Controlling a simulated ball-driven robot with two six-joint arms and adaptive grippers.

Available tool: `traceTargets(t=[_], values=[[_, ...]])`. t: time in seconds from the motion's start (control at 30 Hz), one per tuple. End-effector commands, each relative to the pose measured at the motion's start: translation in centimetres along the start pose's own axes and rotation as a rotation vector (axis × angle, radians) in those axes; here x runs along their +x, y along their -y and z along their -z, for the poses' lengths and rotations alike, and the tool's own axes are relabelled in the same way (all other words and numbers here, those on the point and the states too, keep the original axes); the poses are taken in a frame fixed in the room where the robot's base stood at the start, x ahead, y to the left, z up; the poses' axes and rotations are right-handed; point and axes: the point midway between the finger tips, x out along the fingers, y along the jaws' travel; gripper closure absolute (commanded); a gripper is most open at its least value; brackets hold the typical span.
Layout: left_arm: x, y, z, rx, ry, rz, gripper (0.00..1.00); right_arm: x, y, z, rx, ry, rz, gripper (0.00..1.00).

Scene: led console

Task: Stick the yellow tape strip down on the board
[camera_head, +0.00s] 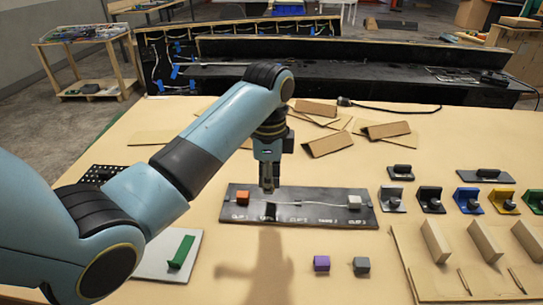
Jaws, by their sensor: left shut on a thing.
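The board (328,216) is a dark, labelled plate lying on the table, with an orange block (242,198) near its left end and a light grey block (354,201) near its right end. A thin pale cable (308,203) runs along it. My left gripper (268,188) points down just above the board, right of the orange block. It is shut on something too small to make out. A black patch shows on the board below it; I cannot tell whether it is shadow. I cannot make out a yellow tape strip. My right gripper is out of view.
A purple cube (321,263) and a grey cube (361,265) sit in front. Coloured brackets, including a yellow one (503,202), stand at right. Cardboard pieces (327,144) lie behind the board.

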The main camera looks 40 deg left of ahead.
Motion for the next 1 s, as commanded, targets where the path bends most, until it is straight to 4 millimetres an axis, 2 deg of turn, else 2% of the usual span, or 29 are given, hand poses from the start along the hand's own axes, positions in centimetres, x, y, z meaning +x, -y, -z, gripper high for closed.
traceTargets(t=[0.1,0.27,0.47,0.63,0.77,1.0], values=[[0.3,-0.1,0.0,0.000,0.000,-0.001,1.00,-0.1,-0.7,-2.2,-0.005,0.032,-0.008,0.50],[1.6,-0.1,0.0,0.000,0.001,-0.003,1.00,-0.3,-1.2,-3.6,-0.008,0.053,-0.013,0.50],[4.0,-0.1,0.0,0.000,0.001,-0.003,1.00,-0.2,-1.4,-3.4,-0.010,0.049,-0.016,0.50],[5.6,-0.1,0.0,0.001,0.000,-0.002,1.00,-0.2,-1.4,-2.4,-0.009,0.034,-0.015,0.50],[6.3,-0.1,0.0,0.001,0.000,-0.001,1.00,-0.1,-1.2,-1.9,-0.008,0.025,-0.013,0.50],[6.5,-0.1,0.0,0.001,0.000,0.000,1.00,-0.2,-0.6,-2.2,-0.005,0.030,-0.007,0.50]])
